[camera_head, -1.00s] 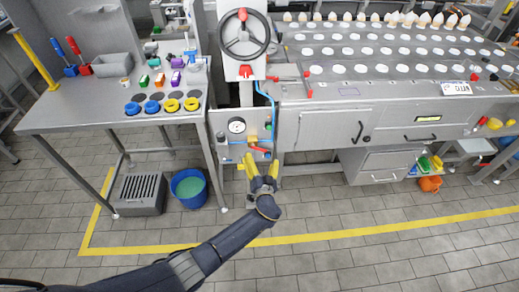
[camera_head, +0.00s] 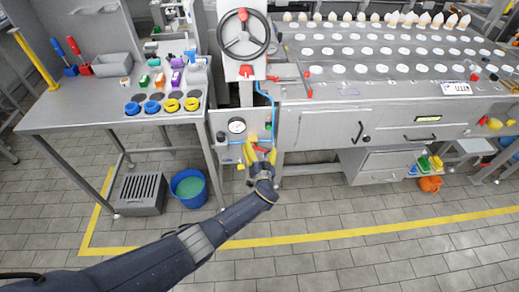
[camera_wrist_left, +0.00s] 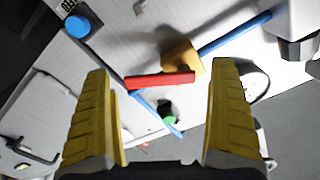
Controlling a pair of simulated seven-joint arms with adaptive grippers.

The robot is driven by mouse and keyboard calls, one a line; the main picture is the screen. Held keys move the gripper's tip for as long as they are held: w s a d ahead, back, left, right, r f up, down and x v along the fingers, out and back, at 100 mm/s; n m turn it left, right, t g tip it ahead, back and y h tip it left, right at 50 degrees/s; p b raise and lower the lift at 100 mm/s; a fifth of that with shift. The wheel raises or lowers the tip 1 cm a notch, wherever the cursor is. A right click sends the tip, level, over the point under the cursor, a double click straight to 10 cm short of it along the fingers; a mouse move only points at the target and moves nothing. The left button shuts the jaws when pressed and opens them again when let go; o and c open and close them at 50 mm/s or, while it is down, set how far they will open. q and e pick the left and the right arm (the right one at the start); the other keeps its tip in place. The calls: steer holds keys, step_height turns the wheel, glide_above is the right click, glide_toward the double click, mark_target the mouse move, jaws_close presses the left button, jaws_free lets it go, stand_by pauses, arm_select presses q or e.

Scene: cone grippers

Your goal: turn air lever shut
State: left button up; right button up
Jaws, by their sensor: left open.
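The air lever is a short red bar (camera_wrist_left: 160,80) on a brass-coloured valve body (camera_wrist_left: 182,57) in the blue air line (camera_wrist_left: 235,34). In the head view the red lever (camera_head: 261,149) shows small on the grey panel below the handwheel, partly hidden by my gripper. My left gripper (camera_head: 260,154) has yellow fingers and is open in front of the panel. In the left wrist view the fingers stand wide apart on either side of the lever, with visible gaps. Whether their tips reach the lever's depth, I cannot tell. My right gripper is not in view.
A round gauge (camera_head: 236,126) sits on the panel, upper left of the lever. A green button (camera_wrist_left: 168,117) and a blue knob (camera_wrist_left: 78,26) are nearby. The handwheel (camera_head: 243,34) stands above. A blue bucket (camera_head: 188,188) is on the floor to the left.

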arm_select(q)
steer(key=c, duration=1.2)
steer(key=shift+c, duration=0.5)
steer(key=shift+m, duration=0.3)
steer(key=shift+f+m, duration=0.15)
steer(key=shift+m, duration=0.15)
steer(key=shift+c, duration=0.2)
steer(key=shift+a+f+m, duration=0.1)
steer(key=shift+f+m, duration=0.05)
steer(key=shift+m, duration=0.55)
steer(key=shift+s+a+f+m, duration=0.15)
steer(key=shift+f+m, duration=0.1)
steer(key=shift+m, duration=0.8)
steer(key=shift+a+f+m, duration=0.1)
steer(key=shift+f+m, duration=0.1)
steer(key=shift+m, duration=0.85)
